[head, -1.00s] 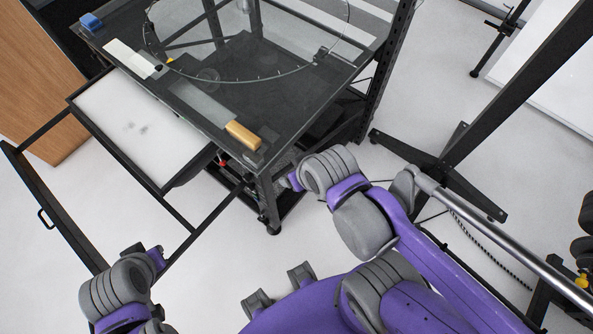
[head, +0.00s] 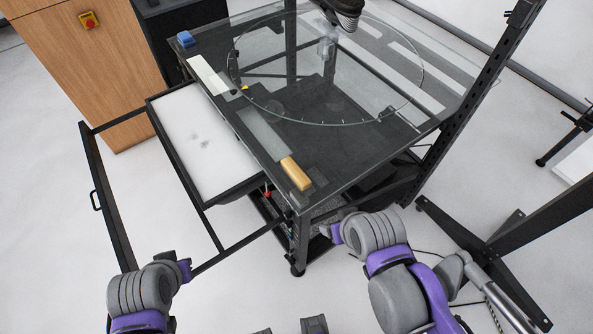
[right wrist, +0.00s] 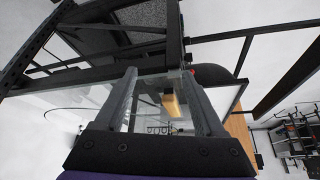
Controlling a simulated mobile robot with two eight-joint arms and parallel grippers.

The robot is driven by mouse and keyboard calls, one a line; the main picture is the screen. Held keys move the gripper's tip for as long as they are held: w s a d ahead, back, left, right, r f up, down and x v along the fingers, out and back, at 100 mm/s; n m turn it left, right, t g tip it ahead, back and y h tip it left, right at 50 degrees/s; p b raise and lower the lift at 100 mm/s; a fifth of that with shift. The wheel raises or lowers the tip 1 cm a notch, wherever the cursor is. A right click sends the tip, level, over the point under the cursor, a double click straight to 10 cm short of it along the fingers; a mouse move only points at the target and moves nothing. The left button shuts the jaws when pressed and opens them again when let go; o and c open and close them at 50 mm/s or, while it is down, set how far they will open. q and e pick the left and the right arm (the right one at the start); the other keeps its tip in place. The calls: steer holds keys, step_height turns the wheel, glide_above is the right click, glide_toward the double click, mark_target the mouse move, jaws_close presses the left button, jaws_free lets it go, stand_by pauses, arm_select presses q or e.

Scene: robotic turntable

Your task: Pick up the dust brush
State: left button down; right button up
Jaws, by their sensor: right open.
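The dust brush appears to be the wooden-backed piece (head: 296,173), a yellow-tan block lying on the near edge of the glass-topped table. In the right wrist view the same tan block (right wrist: 172,105) shows beyond the gap between my fingers. My right gripper (right wrist: 163,85) is open and empty, with its two grey fingers apart and clear of the block. In the head view my right arm reaches to near the table's front corner, but its fingers cannot be made out. My left arm is low at the left, and its fingers do not show.
An open drawer with a white panel (head: 200,140) juts out left. A black stand (head: 490,245) is at the right.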

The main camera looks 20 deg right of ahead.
stand_by(0.3)
steer(key=shift+o, duration=0.4)
steer(key=n+g+b, duration=0.3)
steer(key=n+g, duration=0.1)
glide_toward(296, 171)
steer(key=shift+w+d+f, duration=0.15)
steer(key=shift+w+d, duration=0.05)
steer(key=shift+d, duration=0.1)
steer(key=shift+w+f, duration=0.2)
steer(key=f, duration=0.5)
steer(key=shift+w+a+f, duration=0.1)
steer(key=shift+w+a, duration=0.05)
steer(key=shift+w, duration=0.15)
step_height(296, 171, down, 5)
steer(key=shift+a+f, duration=0.1)
steer(key=shift+a, duration=0.05)
arm_select(q)
steer(key=f, duration=0.2)
steer(key=s+f, duration=0.1)
steer(key=f, duration=0.1)
steer(key=shift+s, duration=0.1)
arm_select(e)
jaws_close()
